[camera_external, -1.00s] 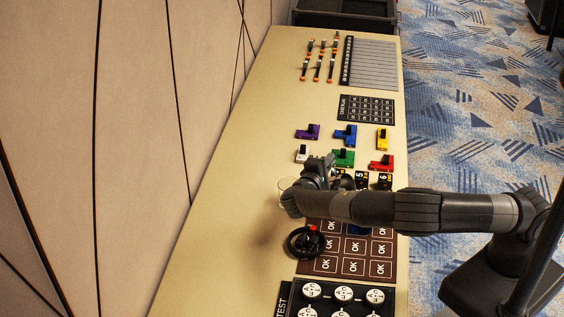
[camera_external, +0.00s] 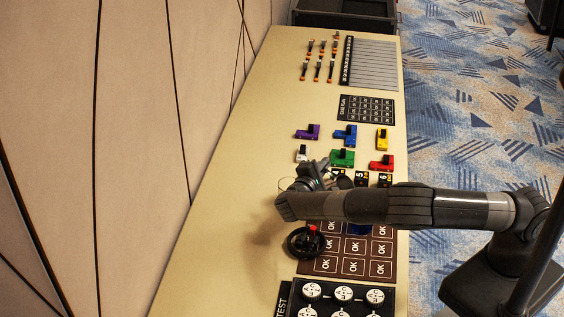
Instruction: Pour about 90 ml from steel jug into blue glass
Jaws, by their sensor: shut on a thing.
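My gripper (camera_external: 316,172) is over the middle of the table, at the end of my arm that reaches in from the right. It is shut on what looks like the steel jug (camera_external: 343,182), a small dark grey rounded shape just right of the fingers. My arm hides most of it, and its tilt and contents cannot be told. A faint clear round rim shows left of my gripper.
Coloured blocks, among them a green one (camera_external: 342,158) and a red one (camera_external: 382,162), stand just beyond my gripper. A black wheel with a red knob (camera_external: 305,242) lies below my arm. White round dials (camera_external: 343,293) are at the near end. The table's left side (camera_external: 225,215) is clear.

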